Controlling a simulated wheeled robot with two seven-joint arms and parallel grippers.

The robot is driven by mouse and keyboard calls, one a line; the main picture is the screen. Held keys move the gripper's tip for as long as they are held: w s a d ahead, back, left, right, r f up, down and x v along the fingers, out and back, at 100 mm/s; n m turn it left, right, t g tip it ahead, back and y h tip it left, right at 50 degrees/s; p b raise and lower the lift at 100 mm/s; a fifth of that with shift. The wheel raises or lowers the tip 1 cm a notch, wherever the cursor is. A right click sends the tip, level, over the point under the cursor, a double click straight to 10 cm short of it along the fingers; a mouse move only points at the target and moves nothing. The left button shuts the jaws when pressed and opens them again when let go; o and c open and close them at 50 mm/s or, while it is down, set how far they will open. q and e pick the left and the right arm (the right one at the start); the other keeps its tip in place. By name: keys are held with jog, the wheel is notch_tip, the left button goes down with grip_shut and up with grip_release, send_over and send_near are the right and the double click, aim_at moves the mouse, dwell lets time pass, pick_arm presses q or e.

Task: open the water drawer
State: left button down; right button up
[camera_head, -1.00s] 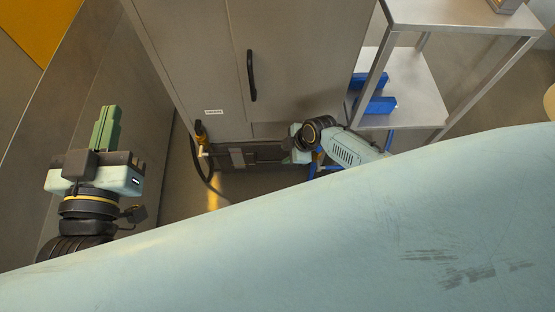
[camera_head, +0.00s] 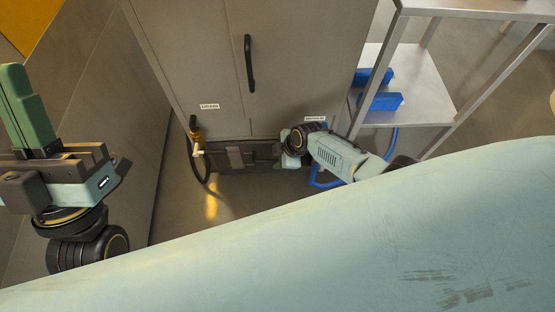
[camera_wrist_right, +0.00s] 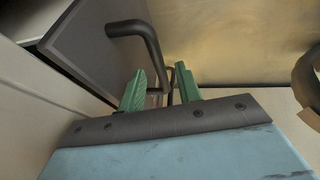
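The grey cabinet (camera_head: 190,60) stands ahead, with a dark low drawer section (camera_head: 262,153) along its bottom. My right gripper (camera_head: 289,147) is at the right end of this section, below a small white label (camera_head: 315,119). In the right wrist view, a dark bent handle (camera_wrist_right: 140,30) stands out from a dark panel (camera_wrist_right: 95,45). How far the panel stands out is unclear. My left gripper (camera_head: 20,90) is raised at the left, its green fingers together and empty.
A label reading DRAIN (camera_head: 209,106) and a dark vertical door handle (camera_head: 250,63) are on the cabinet. A hose with a yellow fitting (camera_head: 196,137) hangs at its lower left. A metal shelf (camera_head: 425,85) with blue objects (camera_head: 383,101) stands at the right.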

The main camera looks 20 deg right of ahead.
jog(key=shift+w+a+f, duration=0.1)
jog(key=shift+w+f, duration=0.05)
jog(key=shift+f, duration=0.1)
jog(key=shift+c, duration=0.4)
grip_shut()
